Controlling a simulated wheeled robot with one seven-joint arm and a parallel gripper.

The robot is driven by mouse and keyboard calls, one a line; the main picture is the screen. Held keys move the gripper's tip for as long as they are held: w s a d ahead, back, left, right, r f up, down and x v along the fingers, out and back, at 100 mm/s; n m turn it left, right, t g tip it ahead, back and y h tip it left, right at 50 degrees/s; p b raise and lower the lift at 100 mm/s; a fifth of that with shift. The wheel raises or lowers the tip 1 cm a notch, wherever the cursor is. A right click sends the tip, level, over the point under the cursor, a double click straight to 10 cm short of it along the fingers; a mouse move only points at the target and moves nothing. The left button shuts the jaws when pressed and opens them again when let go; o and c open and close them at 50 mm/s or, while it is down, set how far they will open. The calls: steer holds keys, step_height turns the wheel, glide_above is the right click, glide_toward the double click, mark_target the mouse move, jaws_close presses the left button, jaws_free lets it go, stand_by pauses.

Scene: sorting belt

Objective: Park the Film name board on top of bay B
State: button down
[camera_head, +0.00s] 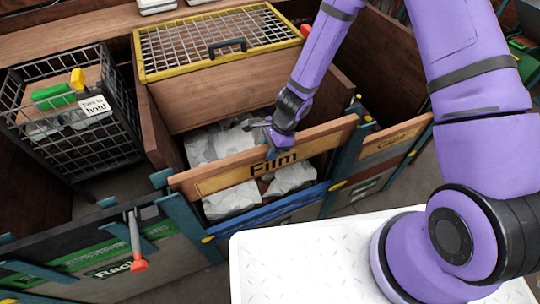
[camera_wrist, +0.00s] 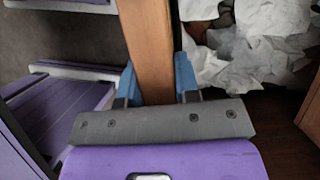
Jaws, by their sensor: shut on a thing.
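The Film name board (camera_head: 225,177) is a long wooden plank with dark "Film" lettering. It lies tilted across the front of a middle bay holding crumpled white paper. My gripper (camera_head: 278,147) is shut on its upper edge near the middle. In the wrist view the board (camera_wrist: 146,45) runs between the two blue fingers (camera_wrist: 155,85). Paper and the blue front edge (camera_head: 270,211) show below the board, so a gap lies between them at mid-length. Whether its ends rest on the teal posts I cannot tell. No letter marking bay B is readable.
A yellow-framed mesh lid (camera_head: 215,42) covers the box behind the paper. A black wire basket (camera_head: 65,120) with a "hold" tag stands left.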

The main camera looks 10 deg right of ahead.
step_height(320, 180, up, 16)
steer(key=shift+f, duration=0.2)
stand_by(0.4)
